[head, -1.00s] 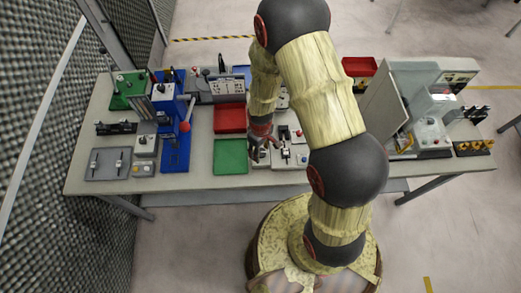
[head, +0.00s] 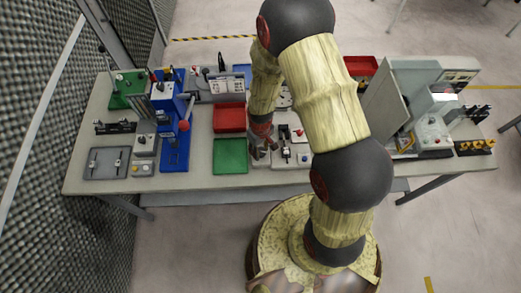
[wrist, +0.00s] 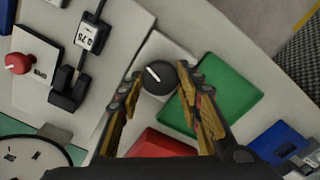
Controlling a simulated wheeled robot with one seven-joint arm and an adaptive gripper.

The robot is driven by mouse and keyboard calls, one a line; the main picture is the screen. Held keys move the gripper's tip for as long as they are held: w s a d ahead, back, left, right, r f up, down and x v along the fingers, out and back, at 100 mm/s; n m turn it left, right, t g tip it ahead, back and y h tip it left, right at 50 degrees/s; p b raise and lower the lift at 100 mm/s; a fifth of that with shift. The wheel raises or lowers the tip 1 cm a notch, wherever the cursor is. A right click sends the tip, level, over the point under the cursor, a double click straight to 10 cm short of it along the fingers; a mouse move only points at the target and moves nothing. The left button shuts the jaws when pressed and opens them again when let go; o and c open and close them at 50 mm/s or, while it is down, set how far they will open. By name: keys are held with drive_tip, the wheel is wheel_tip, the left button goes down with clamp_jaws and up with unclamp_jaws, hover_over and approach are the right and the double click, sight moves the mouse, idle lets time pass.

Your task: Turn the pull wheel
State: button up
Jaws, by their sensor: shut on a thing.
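The pull wheel appears to be a round black knob (wrist: 159,77) with a white line on its top, mounted on a pale box (wrist: 166,50). In the wrist view it sits between the fingertips of my gripper (wrist: 160,73), one finger on each side, and the gripper is shut on it. In the head view my gripper (head: 263,152) points down at the bench beside the green tray; the knob is hidden there by the fingers.
A green tray (wrist: 230,88) and a red tray (wrist: 158,145) lie close to the fingers. A blue-based press (head: 176,145) is farther left on the bench (head: 205,180).

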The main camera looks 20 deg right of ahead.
sight(261, 151)
idle(0.3)
drive_tip(key=o, duration=1.2)
drive_tip(key=shift+c, duration=0.2)
wheel_tip(261, 151, up, 12)
